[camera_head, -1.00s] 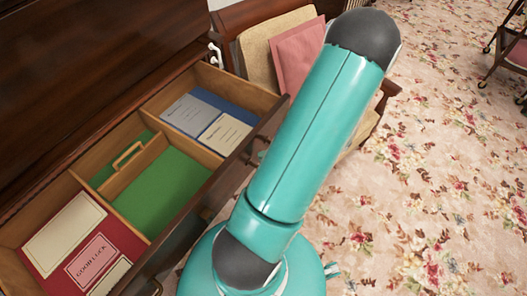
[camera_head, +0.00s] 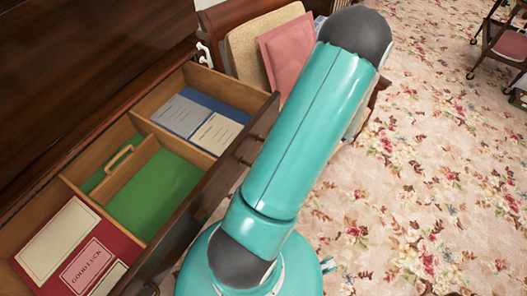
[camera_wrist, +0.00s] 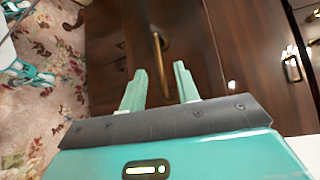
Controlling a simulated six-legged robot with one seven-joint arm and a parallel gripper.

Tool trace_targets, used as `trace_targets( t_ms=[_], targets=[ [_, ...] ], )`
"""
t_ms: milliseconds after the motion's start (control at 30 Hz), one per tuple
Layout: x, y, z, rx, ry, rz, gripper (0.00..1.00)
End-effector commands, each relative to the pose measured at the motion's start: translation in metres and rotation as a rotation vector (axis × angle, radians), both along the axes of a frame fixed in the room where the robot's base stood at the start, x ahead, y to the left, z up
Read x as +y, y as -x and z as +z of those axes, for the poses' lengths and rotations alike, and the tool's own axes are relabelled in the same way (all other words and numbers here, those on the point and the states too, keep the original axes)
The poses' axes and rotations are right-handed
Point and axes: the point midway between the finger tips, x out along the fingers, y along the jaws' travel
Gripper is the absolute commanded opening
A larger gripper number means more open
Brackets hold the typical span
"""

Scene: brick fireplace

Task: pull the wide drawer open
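The wide wooden drawer (camera_head: 190,215) stands pulled out from the dark cabinet at the left in the head view, its inside in plain sight. It has compartments with a green lining, a red folder and blue and grey booklets. In the wrist view my gripper (camera_wrist: 160,68) is open, its two pale green fingers apart. A brass handle (camera_wrist: 164,52) on a dark wood front lies ahead of and between the fingertips, with no clear contact. I cannot tell for certain that this front is the wide drawer's. In the head view my gripper is hidden.
Folders in cream and pink (camera_head: 288,50) stand in a wooden rack behind the drawer's far end. Other brass-handled fronts (camera_wrist: 292,68) are at the right in the wrist view. Floral carpet (camera_head: 430,190) is open at the right, with a trolley (camera_head: 505,42) at the far right.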

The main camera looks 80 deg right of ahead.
Motion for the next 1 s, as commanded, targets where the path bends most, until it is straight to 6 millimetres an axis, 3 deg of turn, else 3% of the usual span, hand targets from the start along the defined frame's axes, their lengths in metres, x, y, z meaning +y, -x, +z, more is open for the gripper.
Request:
trace_targets(
  t_ms=[200, 400, 600, 1000],
  targets=[
    [-0.025, 0.044, 0.006, 0.002, 0.001, -0.003, 0.31],
    [-0.041, 0.074, 0.011, 0.002, 0.001, -0.002, 0.31],
    [-0.047, 0.085, 0.014, 0.001, 0.001, -0.001, 0.31],
    [-0.047, 0.085, 0.014, 0.001, 0.001, -0.001, 0.31]
  ],
)
